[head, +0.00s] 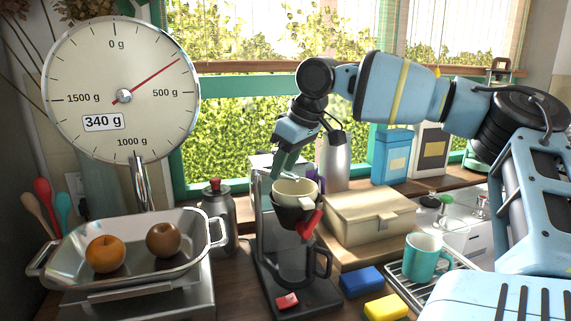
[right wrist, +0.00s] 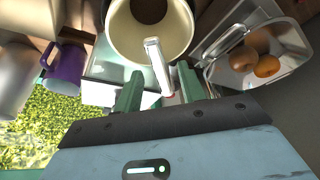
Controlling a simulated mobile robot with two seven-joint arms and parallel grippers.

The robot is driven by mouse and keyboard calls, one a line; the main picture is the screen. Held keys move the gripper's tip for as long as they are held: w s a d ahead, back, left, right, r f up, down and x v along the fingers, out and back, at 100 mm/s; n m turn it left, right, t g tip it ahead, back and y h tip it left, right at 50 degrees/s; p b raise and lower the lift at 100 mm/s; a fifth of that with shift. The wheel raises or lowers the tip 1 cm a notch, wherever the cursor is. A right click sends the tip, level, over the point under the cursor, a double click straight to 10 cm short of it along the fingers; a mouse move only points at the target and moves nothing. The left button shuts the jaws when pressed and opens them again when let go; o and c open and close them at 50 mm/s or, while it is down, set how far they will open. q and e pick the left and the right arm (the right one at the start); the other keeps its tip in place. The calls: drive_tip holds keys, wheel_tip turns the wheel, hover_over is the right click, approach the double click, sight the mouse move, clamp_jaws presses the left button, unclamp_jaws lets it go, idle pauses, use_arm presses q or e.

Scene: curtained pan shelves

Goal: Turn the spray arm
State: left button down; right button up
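The coffee maker (head: 264,225) stands on the counter, with a dark filter holder (head: 290,207) and a cream filter (head: 295,188) at its top and a glass carafe below. In the right wrist view the spray arm (right wrist: 157,62) is a pale bar over the rim of the cream filter (right wrist: 118,35), which has brown grounds inside. My right gripper (head: 287,165) is over the filter, pointing down. In the right wrist view its green fingers (right wrist: 160,88) are apart, with the spray arm between them; I cannot tell whether either touches it. My left gripper is out of view.
A scale (head: 122,95) with a metal pan (head: 190,222) holding two fruits stands left. A moka pot (head: 216,215) is close to the coffee maker. A beige box (head: 372,215), teal mug (head: 424,255) and sponges (head: 361,281) are right. A steel flask (head: 335,160) stands behind.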

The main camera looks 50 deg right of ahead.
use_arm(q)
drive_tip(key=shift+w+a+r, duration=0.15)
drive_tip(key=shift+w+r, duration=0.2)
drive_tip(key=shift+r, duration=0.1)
use_arm(e)
drive_tip(key=shift+v, duration=0.85)
drive_tip(key=shift+p+v, duration=0.65)
drive_tip(key=shift+v, duration=2.45)
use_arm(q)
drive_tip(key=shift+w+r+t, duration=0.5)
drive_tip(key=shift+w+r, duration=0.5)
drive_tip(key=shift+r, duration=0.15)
use_arm(e)
drive_tip(key=shift+w+f, duration=0.1)
